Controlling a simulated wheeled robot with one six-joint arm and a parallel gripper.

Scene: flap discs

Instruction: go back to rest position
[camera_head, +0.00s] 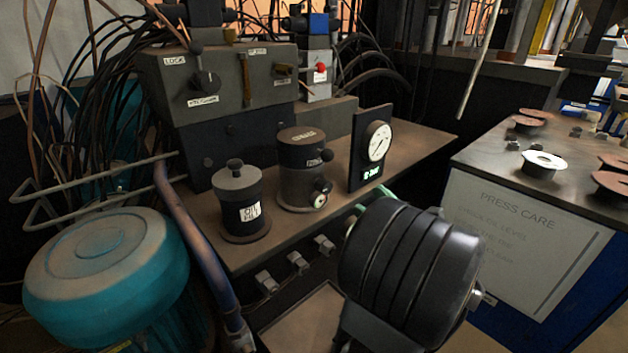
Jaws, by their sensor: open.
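My arm's dark ribbed link fills the lower middle of the view. Just past its upper left edge, pale green fingers of my gripper (374,196) show in front of the shelf edge, below the gauge. The fingers look apart, and I see nothing held between them. The rest of the gripper is hidden behind my arm. Reddish-brown flap discs (532,114) lie on the bench at the right, well away from my gripper. A disc with a white face (543,160) lies nearer the bench's front edge.
The metal shelf (425,143) holds an oil filter canister (240,204), a dark cylinder (303,170) and a dial gauge (377,142). A teal motor (105,262) and a bent pipe (190,235) stand left. The blue bench (480,150) has a "PRESS CARE" sign (520,230).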

